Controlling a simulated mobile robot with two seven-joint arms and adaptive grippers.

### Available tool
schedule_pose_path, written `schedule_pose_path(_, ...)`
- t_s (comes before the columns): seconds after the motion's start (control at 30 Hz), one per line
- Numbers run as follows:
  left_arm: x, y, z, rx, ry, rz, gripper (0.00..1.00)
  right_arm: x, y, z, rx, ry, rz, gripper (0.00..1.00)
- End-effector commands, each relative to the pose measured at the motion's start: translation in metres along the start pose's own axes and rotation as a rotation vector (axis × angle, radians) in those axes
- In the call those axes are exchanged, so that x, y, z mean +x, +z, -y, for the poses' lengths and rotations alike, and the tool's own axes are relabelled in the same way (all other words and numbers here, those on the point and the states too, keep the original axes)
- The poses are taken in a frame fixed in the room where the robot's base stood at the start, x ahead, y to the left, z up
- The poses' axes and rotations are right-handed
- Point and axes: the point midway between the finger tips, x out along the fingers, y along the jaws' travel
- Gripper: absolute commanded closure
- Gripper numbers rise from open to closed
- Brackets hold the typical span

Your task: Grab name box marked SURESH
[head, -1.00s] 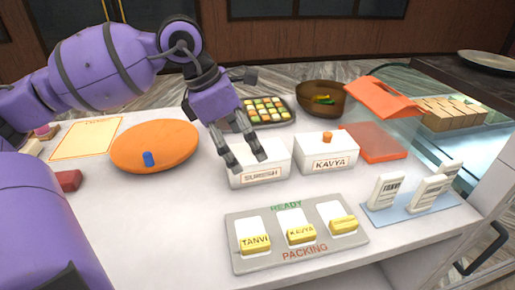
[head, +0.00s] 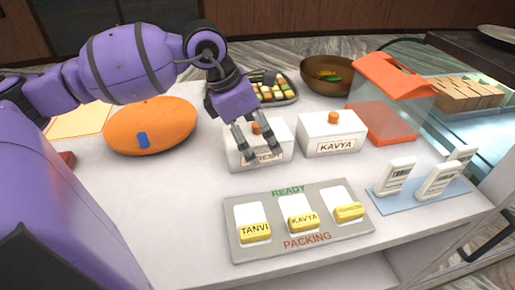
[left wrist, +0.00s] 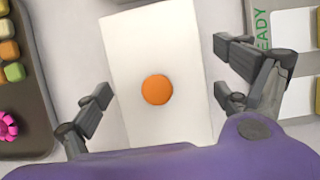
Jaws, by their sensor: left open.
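The white SURESH box (head: 240,155) stands upright on the counter, its label partly hidden by my fingers in the head view. It has an orange knob on top. My left gripper (head: 262,153) is open over this box, with fingers at its front and above it. In the left wrist view the box (left wrist: 130,60) and its orange knob (left wrist: 157,90) lie between the spread fingertips of my left gripper (left wrist: 172,75), with gaps at both sides. The similar KAVYA box (head: 327,138) stands just to the right. My right gripper is not in view.
A grey board (head: 235,228) with TANVI and KAVYA tags lies in front. A round orange board (head: 150,122) is at left, a sweets tray (head: 290,98) and brown bowl (head: 335,88) behind. An orange-topped case (head: 395,110) and white cards on a blue mat (head: 410,202) are at right.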

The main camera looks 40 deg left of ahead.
Motion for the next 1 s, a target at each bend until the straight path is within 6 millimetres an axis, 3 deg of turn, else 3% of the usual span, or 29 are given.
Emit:
schedule_pose_path(0.23, 0.0009, 0.0001, 0.0000, 0.000, 0.000, 0.000, 0.10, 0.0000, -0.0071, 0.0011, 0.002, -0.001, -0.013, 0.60)
schedule_pose_path(0.6, 0.0007, 0.0000, 0.0000, 0.000, 0.000, 0.000, 0.59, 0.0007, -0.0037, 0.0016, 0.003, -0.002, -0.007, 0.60)
schedule_pose_path(1.0, -0.0051, 0.0028, -0.0006, 0.000, 0.002, 0.001, 0.60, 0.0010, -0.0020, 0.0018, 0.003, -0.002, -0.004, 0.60)
